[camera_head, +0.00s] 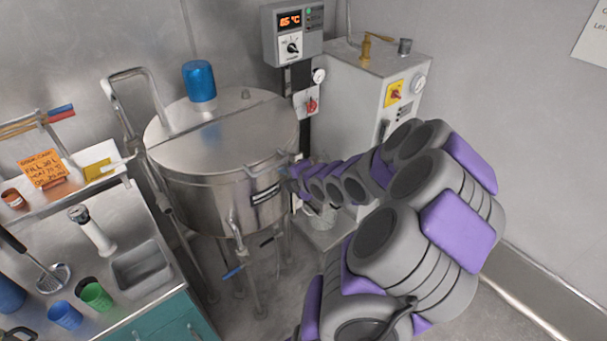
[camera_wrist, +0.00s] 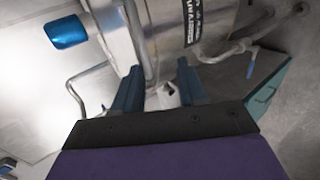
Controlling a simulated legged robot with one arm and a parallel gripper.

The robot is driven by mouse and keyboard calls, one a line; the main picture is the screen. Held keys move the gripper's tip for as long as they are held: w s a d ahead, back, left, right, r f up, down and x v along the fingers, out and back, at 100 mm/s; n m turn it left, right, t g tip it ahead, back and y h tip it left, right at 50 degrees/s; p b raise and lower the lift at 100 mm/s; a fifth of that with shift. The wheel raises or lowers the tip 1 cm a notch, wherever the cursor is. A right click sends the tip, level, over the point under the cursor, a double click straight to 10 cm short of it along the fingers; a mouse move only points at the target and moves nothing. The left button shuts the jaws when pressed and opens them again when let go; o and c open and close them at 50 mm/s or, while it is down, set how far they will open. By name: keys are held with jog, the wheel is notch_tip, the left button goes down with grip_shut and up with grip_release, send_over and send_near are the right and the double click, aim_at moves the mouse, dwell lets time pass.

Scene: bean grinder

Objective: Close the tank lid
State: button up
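The round steel tank (camera_head: 215,200) stands in the middle of the head view. Its lid (camera_head: 235,135) looks flat and level on the rim; I cannot see any clear gap under it. My gripper (camera_head: 290,178) is at the tank's front right side, just below the rim and close to the wall. In the wrist view my gripper (camera_wrist: 158,78) has its two blue fingers apart, with nothing clearly held between them. The tank wall (camera_wrist: 125,35) and a bent steel bar (camera_wrist: 85,85) show beyond the fingers; I cannot tell if the bar belongs to the lid.
A blue cylinder (camera_head: 199,81) stands on the tank top. A control box (camera_head: 291,34) and a grey machine (camera_head: 365,85) stand behind on the right. A counter (camera_head: 115,275) with cups and a sink is at the left. A tall bent pipe (camera_head: 135,75) rises left of the tank.

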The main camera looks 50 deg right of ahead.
jog(key=p+v, duration=0.3)
jog(key=v, duration=0.5)
jog(key=shift+r+p, duration=0.2)
jog(key=shift+p, duration=0.15)
jog(key=shift+s+a, duration=0.1)
jog(key=shift+s, duration=0.05)
jog(key=a+m+g, duration=0.7)
jog(key=a, duration=0.5)
jog(key=s+a+r+m+g+y, duration=0.1)
jog(key=s+a+r+m+g, duration=0.1)
jog(key=s+a, duration=0.6)
jog(key=s+a+r+m+g+y, duration=0.1)
jog(key=s+a+r+m+g, duration=0.2)
jog(key=a, duration=1.2)
jog(key=s+r+m, duration=0.2)
jog(key=s+m, duration=0.1)
jog(key=s, duration=0.2)
jog(key=shift+a+g+y, duration=0.3)
jog(key=shift+a+y, duration=0.05)
jog(key=shift+y, duration=0.05)
